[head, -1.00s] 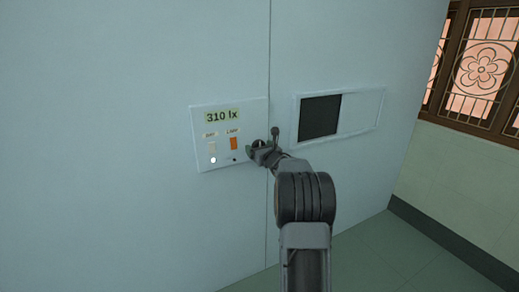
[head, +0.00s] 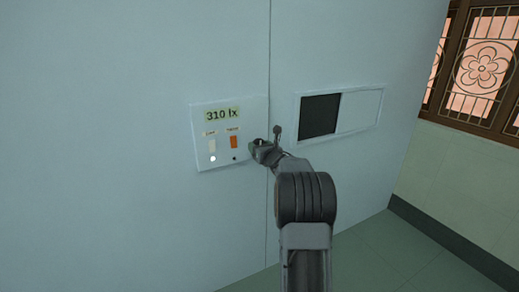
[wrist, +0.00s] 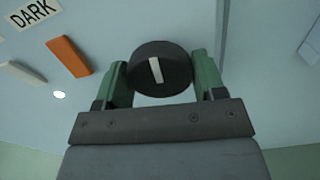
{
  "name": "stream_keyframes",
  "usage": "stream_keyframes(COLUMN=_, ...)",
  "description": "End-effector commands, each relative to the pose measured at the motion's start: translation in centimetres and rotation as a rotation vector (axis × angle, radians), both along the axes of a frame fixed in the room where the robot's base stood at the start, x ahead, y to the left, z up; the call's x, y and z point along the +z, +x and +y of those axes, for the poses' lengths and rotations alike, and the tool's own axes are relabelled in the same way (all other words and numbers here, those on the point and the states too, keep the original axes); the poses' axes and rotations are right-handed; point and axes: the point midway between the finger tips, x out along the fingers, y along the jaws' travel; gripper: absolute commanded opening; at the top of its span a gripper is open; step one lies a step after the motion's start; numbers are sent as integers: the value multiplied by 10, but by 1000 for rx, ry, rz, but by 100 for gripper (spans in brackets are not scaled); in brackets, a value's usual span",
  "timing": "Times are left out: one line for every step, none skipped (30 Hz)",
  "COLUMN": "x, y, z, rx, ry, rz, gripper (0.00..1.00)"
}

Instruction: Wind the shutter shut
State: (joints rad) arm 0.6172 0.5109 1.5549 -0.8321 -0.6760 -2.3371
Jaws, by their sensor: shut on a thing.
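A round black knob (wrist: 175,78) with a white pointer mark sits between the two green fingers of my gripper (wrist: 159,70) in the wrist view. The fingers are shut on it, one on each side, and the mark is tilted slightly from upright. In the head view my gripper (head: 262,150) is at the right edge of the control panel (head: 199,145) and largely hides the knob. The shutter window (head: 340,91) to the right has a dark left part (head: 319,115) and a pale right part (head: 360,111). The panel display (head: 221,114) reads 310 lx.
An orange switch (head: 234,142) under a DARK label (wrist: 33,13) and a pale switch (head: 212,146) are on the panel, left of the knob. A white lamp (head: 212,159) is lit below. A latticed window (head: 485,65) is at the far right.

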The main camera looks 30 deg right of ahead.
Motion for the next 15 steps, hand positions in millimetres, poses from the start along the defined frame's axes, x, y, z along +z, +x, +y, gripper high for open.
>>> stream_keyframes(x=-2, y=0, z=0, rx=-1, ry=31, rz=-5, gripper=40)
stream_keyframes(x=-2, y=0, z=0, rx=0, ry=53, rz=-8, gripper=40)
stream_keyframes(x=-2, y=0, z=0, rx=0, ry=85, rz=-13, gripper=40)
stream_keyframes(x=-3, y=0, z=0, rx=0, ry=111, rz=-16, gripper=40)
stream_keyframes(x=-2, y=0, z=0, rx=0, ry=138, rz=-20, gripper=40)
stream_keyframes(x=-2, y=0, z=0, rx=0, ry=174, rz=-25, gripper=40)
stream_keyframes(x=-2, y=0, z=0, rx=0, ry=203, rz=-29, gripper=40)
stream_keyframes(x=-2, y=0, z=0, rx=0, ry=232, rz=-33, gripper=40)
stream_keyframes(x=-2, y=0, z=0, rx=-1, ry=270, rz=-38, gripper=40)
stream_keyframes(x=-2, y=0, z=0, rx=-1, ry=298, rz=-42, gripper=40)
stream_keyframes(x=-2, y=0, z=0, rx=-1, ry=327, rz=-45, gripper=40)
stream_keyframes(x=-1, y=0, z=0, rx=-1, ry=364, rz=-50, gripper=40)
stream_keyframes(x=-1, y=0, z=0, rx=0, ry=391, rz=-54, gripper=40)
stream_keyframes(x=-1, y=0, z=0, rx=0, ry=420, rz=-58, gripper=40)
stream_keyframes(x=-1, y=0, z=0, rx=0, ry=458, rz=-63, gripper=40)
